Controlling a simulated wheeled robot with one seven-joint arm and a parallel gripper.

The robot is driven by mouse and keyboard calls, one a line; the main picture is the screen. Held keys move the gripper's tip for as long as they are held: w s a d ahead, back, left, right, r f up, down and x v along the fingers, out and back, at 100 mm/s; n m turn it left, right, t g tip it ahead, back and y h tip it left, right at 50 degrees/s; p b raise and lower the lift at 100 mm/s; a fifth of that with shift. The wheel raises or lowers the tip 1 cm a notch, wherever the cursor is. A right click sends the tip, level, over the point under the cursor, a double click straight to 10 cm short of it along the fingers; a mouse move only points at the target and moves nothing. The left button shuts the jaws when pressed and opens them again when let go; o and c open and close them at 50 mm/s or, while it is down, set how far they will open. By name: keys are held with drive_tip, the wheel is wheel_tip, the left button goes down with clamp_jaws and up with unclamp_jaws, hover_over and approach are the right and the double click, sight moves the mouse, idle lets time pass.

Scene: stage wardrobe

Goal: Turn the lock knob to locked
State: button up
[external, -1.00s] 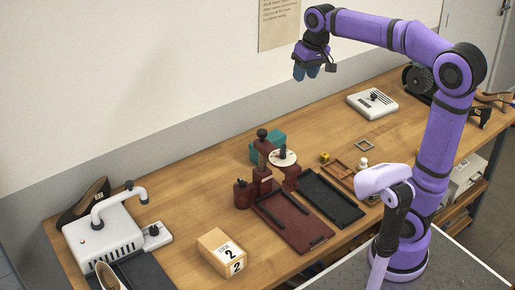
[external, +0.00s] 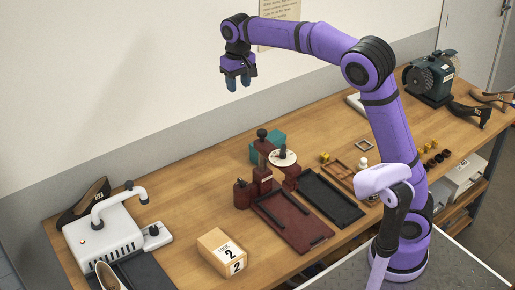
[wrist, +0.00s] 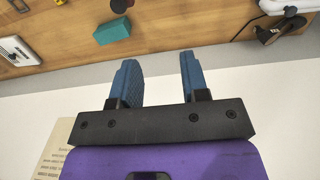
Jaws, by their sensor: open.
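A flat white box (external: 355,103) sits at the back of the bench, mostly hidden behind my arm in the external view. In the wrist view the white box (wrist: 20,48) is at the left edge, with a dark knob or lever (wrist: 10,55) on it. I cannot read its setting or be sure it is the lock knob. My gripper (external: 238,84) is open and empty, high above the bench near the wall, left of the white box. Its two blue fingers (wrist: 158,62) point toward the bench edge in the wrist view, touching nothing.
A teal block (external: 268,146) and dark red press (external: 262,178) with a round white dial stand mid-bench. A white machine with a bent pipe (external: 105,240) is at left, beside a wooden block (external: 221,251). A dark grinder (external: 430,78) stands at far right.

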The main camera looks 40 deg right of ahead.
sight(242, 181)
wheel_tip(242, 181, down, 38)
drive_tip(key=shift+s+d+f, duration=0.1)
idle(0.3)
clamp_jaws()
